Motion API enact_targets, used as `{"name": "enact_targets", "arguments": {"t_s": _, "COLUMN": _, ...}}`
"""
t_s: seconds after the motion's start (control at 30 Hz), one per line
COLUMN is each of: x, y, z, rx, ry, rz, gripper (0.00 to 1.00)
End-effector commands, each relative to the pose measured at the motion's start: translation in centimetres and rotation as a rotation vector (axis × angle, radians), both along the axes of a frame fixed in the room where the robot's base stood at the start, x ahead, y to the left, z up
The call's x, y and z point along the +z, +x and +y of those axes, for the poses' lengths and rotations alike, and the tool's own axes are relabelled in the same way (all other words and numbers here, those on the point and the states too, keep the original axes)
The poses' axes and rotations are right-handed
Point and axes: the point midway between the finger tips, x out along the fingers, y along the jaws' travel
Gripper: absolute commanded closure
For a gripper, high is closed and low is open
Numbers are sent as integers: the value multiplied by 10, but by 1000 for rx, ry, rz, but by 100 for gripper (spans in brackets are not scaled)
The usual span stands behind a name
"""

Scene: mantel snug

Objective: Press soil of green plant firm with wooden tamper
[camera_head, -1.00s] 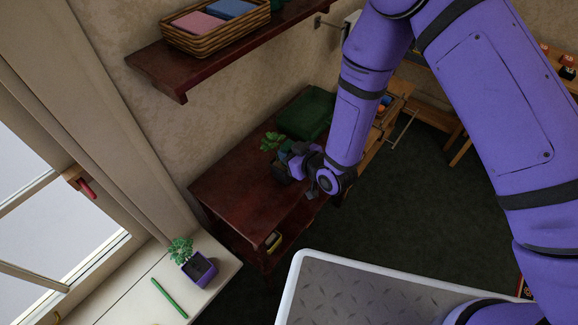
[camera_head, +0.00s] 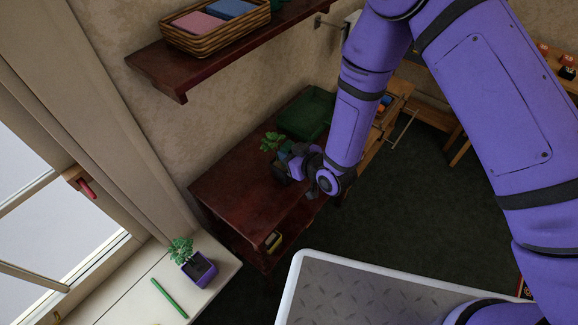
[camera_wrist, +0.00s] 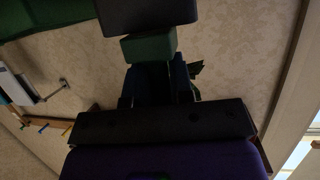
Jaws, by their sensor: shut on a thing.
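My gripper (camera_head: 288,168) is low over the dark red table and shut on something. In the wrist view a green block-like piece (camera_wrist: 148,47) shows at the jaws; I cannot tell whether it belongs to the tamper. A leafy green plant (camera_head: 272,141) stands on the table just beyond the gripper, its lower part hidden. Another green plant (camera_head: 180,248) stands in a purple pot (camera_head: 199,267) on the windowsill, with dark soil showing. I cannot make out a wooden tamper in either view.
The dark red table (camera_head: 228,190) has bare room left of my gripper. A green tray (camera_head: 307,113) lies at its back. A wall shelf (camera_head: 160,68) with a wicker basket (camera_head: 213,38) overhangs. A green stick (camera_head: 170,298) lies on the sill.

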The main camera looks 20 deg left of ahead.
Motion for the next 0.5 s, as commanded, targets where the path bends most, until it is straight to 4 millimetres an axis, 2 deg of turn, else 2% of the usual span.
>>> {"name": "enact_targets", "arguments": {"t_s": 0.5, "x": -7, "y": 0, "z": 0, "rx": 0, "ry": 0, "rz": 0, "gripper": 100}}
